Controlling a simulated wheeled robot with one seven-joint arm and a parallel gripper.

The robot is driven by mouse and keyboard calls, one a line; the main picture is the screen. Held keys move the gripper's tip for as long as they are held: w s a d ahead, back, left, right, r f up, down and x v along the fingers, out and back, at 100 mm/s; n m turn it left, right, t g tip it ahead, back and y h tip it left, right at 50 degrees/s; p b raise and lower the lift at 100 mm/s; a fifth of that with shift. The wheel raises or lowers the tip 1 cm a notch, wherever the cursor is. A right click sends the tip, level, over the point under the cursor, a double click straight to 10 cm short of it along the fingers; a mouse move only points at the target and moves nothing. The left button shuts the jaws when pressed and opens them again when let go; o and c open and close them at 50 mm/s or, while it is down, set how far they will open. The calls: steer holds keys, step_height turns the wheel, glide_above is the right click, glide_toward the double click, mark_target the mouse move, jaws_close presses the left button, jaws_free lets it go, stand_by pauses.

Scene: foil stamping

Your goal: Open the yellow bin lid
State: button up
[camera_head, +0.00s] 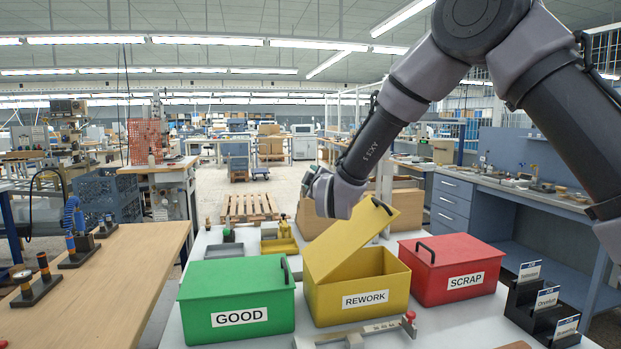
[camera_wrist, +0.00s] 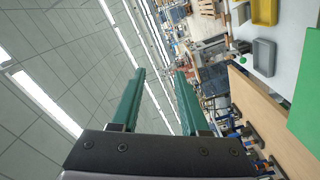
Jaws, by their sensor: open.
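The yellow bin (camera_head: 360,290), labelled REWORK, stands on the light table between the green and red bins. Its yellow lid (camera_head: 345,240) is raised and tilted, lifted at the right, and part of the bin's inside shows. A dark handle (camera_head: 382,206) sits at the lid's raised end. My gripper (camera_head: 318,185) is above and left of the lid's upper part; its fingers are largely hidden in the head view. In the wrist view my gripper (camera_wrist: 158,98) has two green fingers apart with nothing between them. The yellow bin is not clearly visible there.
The green GOOD bin (camera_head: 237,299) and red SCRAP bin (camera_head: 452,268) flank the yellow bin, both lidded shut. A metal fixture with a red knob (camera_head: 408,318) lies in front. A black card holder (camera_head: 545,305) is at right. Grey (camera_head: 224,250) and yellow (camera_head: 279,242) trays lie behind.

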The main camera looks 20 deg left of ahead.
steer(key=v, duration=1)
steer(key=shift+s+d, duration=0.15)
steer(key=shift+s, duration=0.1)
